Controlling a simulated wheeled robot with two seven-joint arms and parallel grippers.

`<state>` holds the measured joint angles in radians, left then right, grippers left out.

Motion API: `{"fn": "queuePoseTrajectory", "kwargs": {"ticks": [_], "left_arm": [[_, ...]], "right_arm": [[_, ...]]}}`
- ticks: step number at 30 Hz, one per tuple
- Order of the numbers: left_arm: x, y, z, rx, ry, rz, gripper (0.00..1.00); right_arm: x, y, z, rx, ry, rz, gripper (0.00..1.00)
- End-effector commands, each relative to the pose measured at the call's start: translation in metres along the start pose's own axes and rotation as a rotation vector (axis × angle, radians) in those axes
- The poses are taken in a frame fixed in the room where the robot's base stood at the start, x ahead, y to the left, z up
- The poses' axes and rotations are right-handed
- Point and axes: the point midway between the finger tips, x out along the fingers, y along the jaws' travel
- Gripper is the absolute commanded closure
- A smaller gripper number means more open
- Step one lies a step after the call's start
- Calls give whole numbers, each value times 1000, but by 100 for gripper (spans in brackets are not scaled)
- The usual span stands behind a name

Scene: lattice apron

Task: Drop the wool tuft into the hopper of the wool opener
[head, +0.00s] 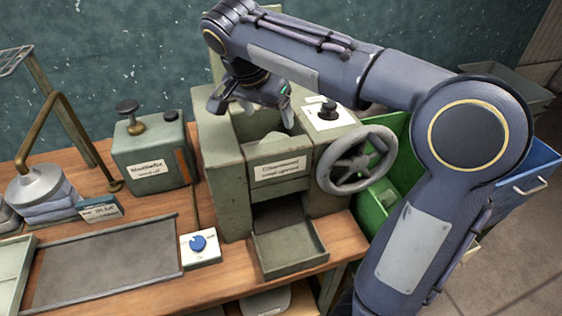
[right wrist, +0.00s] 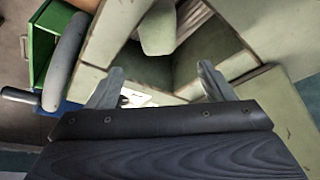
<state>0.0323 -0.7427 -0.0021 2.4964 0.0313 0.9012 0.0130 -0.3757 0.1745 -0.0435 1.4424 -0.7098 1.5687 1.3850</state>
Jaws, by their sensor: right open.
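The wool opener (head: 222,183) is a grey-green machine with a handwheel on its right side and a label on its front. Its open-topped hopper shows in the right wrist view (right wrist: 209,48) as a walled cavity. My right gripper (head: 251,112) is above the hopper, with its fingers spread wide. In the right wrist view its two fingertips (right wrist: 160,72) are apart with nothing held between them. A rounded sage-green piece (right wrist: 157,28) shows at the hopper; I cannot tell if it is a machine part or wool. I cannot make out the wool tuft for certain. My left gripper is out of view.
The handwheel (head: 356,160) juts out right of the machine. A labelled green can (head: 153,157), a blue-knob switch box (head: 200,246) and a grey mat (head: 105,268) are to the left. An open tray (head: 290,249) extends at the machine's front. A green bin (head: 372,212) stands at the right.

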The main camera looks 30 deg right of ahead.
Motion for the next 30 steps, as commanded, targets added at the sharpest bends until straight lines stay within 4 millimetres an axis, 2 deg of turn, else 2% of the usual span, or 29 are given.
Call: {"fn": "queuePoseTrajectory", "kwargs": {"ticks": [6,10,14,30], "left_arm": [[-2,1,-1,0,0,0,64],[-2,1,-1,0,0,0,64],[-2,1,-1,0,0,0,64],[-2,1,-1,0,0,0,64]], "right_arm": [[-39,-1,0,-1,1,-4,25],[-52,-1,0,-1,1,-2,25],[-57,0,0,-1,0,-1,25],[-57,0,0,0,0,-1,25]]}}
